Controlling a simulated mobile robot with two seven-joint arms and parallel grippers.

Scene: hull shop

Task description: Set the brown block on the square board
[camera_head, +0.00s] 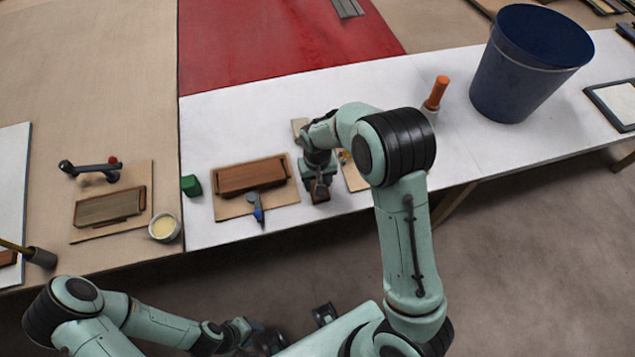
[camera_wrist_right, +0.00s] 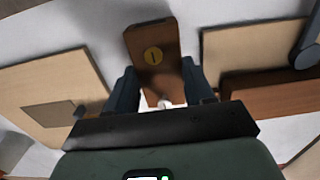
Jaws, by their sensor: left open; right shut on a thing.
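My right gripper (camera_head: 318,180) is shut on the brown block (camera_head: 320,192) and holds it by its sides. In the right wrist view the block (camera_wrist_right: 153,62) sits between the two fingers (camera_wrist_right: 158,95), with a round yellow mark on its face. A tan board with a darker square patch (camera_wrist_right: 35,85) lies beside it in that view. In the head view this board (camera_head: 355,180) seems to be the one partly hidden by my right arm. The block is apart from the patch. My left gripper (camera_head: 266,341) is open and low at the bottom edge, off the table.
Left of the right gripper, a board (camera_head: 228,208) carries a reddish-brown wooden piece (camera_head: 250,175) and a blue-handled tool (camera_head: 258,212). A green block (camera_head: 191,185) and a small bowl (camera_head: 164,227) stand further left. An orange-handled tool (camera_head: 437,92) and blue bucket (camera_head: 525,65) stand right.

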